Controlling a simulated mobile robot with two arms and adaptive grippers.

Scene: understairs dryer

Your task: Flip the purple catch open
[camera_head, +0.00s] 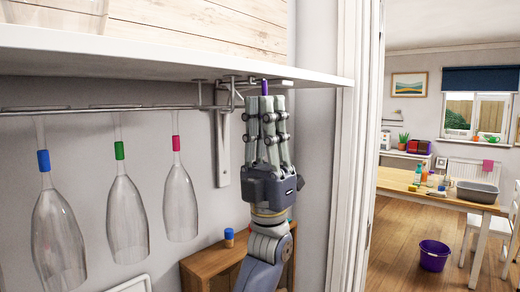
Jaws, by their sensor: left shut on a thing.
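The purple catch (265,87) shows as a small upright piece just under the white shelf, at the right end of the wire rack. My left gripper (266,100) reaches up from below with its fingers pointing at the shelf's underside. Its fingertips are closed around the lower part of the catch, and only the catch's top shows above them. The fingers hide the rest, so I cannot tell its full shape. My right gripper is not in view.
The wire rack (110,108) hangs under the white shelf (160,62). Glasses with blue, green and pink bands (180,205) hang from it, left of my gripper. A wall bracket (222,150) is close beside my fingers. A wooden box (205,268) stands below. A door frame (350,170) is right.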

